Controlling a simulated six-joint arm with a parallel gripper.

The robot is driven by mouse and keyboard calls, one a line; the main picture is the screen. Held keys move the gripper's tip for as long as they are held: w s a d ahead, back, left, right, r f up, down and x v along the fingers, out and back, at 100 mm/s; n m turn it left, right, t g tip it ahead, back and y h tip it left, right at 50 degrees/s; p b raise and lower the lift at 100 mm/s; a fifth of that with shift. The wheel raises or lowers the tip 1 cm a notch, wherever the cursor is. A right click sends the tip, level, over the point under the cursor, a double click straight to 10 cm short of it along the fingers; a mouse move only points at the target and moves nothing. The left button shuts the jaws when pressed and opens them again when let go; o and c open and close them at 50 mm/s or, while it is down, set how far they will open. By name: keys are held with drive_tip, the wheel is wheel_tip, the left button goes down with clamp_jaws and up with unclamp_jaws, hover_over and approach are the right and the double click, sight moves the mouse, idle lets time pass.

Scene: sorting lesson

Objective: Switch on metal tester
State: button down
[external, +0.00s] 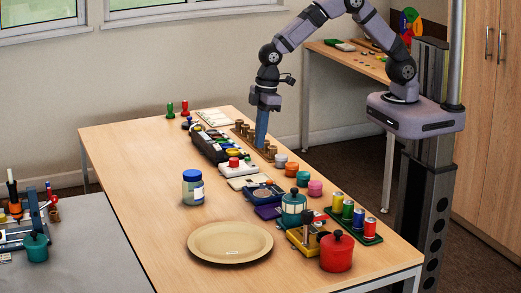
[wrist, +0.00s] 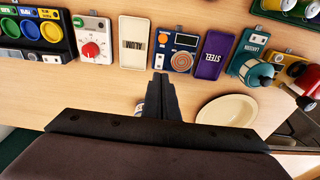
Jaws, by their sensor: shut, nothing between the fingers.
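The metal tester appears to be the dark blue box (wrist: 183,50) with a round copper-coloured coil and a small display in the wrist view. The tester (external: 265,193) also shows on the table in the external view. In the external view my gripper (external: 261,147) points down over the table's far side.
A white box with a red dial (wrist: 92,45) and a black tray of coloured cups (wrist: 35,30) are left of the cards. A teal canister (wrist: 254,68) is at the right. A cream plate (external: 230,243) and a jar (external: 193,188) stand nearer the front edge.

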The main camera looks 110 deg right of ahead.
drive_tip(key=shift+s+r, duration=0.1)
drive_tip(key=shift+r, duration=0.95)
drive_tip(key=shift+w+r+b, duration=0.2)
drive_tip(key=shift+w+b, duration=0.6)
drive_tip(key=shift+b, duration=0.35)
drive_tip(key=shift+f, duration=0.1)
drive_tip(key=p, duration=0.3)
approach(249, 184)
drive_tip(key=f, duration=0.5)
drive_tip(key=shift+w+f, duration=0.1)
drive_tip(key=shift+w, duration=0.25)
drive_tip(key=shift+w+f, duration=0.1)
drive_tip(key=shift+f, duration=0.5)
